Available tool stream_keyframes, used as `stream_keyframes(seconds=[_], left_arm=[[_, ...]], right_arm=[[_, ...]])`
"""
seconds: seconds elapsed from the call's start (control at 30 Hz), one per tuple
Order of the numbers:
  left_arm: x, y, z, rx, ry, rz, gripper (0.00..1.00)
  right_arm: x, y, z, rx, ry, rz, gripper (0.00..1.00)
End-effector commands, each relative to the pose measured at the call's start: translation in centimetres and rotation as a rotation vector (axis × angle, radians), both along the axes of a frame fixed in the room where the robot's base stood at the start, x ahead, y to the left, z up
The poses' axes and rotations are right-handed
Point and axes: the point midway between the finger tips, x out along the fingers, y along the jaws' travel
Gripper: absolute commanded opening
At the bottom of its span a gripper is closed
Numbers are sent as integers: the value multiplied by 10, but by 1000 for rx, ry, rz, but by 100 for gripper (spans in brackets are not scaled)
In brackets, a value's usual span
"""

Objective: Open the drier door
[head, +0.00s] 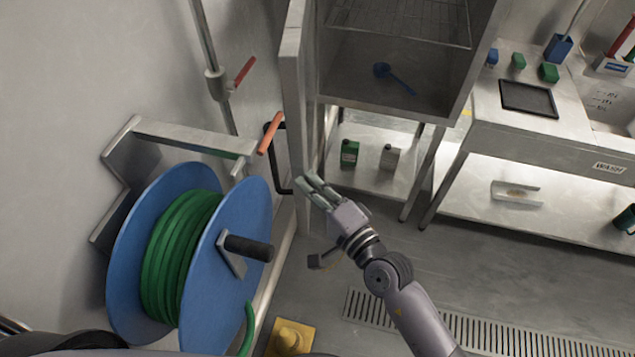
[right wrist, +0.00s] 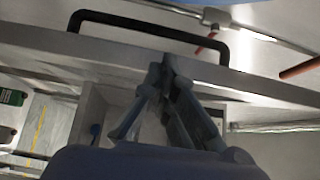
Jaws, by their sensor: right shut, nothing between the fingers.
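The drier (head: 395,70) is a steel cabinet at the top of the head view, with its inside showing. Its door (head: 293,85) stands swung open on the left, seen nearly edge-on. A black bar handle (head: 281,165) is on the door's left, outer face; it also shows in the right wrist view (right wrist: 150,24). My right gripper (head: 309,183) is shut and empty at the door's lower near edge, on the inner side. In the right wrist view its fingers (right wrist: 167,80) reach the door edge; I cannot tell whether they touch. My left gripper is out of view.
A blue hose reel (head: 252,205) with green hose stands left of the door, close to the handle. An orange-red lever (head: 270,133) is by the handle. A wire rack (head: 400,18) and a blue utensil (head: 393,76) are inside.

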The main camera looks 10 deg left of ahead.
Motion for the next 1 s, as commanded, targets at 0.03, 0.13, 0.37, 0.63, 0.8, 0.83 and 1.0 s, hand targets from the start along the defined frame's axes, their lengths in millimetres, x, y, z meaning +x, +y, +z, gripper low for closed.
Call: stream_keyframes(seconds=[0.03,0.13,0.37,0.63,0.8,0.83,1.0], left_arm=[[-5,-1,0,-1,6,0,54],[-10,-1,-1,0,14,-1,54],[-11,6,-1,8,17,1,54],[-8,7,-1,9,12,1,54],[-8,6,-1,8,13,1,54],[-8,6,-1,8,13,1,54],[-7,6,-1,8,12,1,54]], right_arm=[[-1,3,1,3,1,6,0],[-2,4,1,4,1,7,0],[-2,4,2,4,1,8,0],[-23,-20,0,0,1,5,0],[-50,-49,-2,-2,2,4,0],[-55,-54,-1,-1,2,3,0],[-75,-75,-1,0,0,2,0]])
